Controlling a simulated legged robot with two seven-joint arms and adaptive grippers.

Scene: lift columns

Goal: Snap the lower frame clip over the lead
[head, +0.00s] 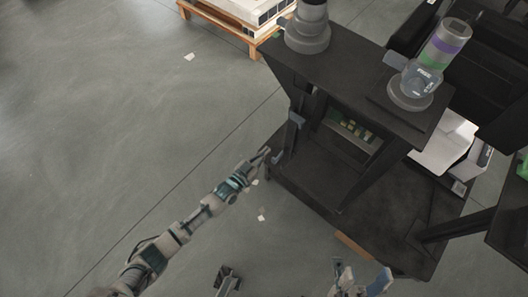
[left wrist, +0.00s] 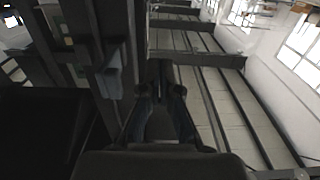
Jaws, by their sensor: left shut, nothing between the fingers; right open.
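My left gripper (head: 265,155) is shut and empty beside the left post of the dark frame (head: 293,135). A small blue-grey piece, apparently the lower frame clip (head: 278,157), sits low on that post, just right of my fingertips; I cannot tell whether they touch. Another blue-grey piece (head: 296,118) is higher on the post. In the left wrist view my shut fingers (left wrist: 160,75) point ahead, and a grey clip-like piece (left wrist: 109,78) is on a dark post to their left. I cannot make out the lead.
The dark frame has a top shelf (head: 350,70) bearing two round column units (head: 307,28) (head: 410,90) and a lower deck (head: 310,188). A wooden pallet (head: 225,28) lies at the back. The grey floor (head: 120,120) left of the frame is mostly clear.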

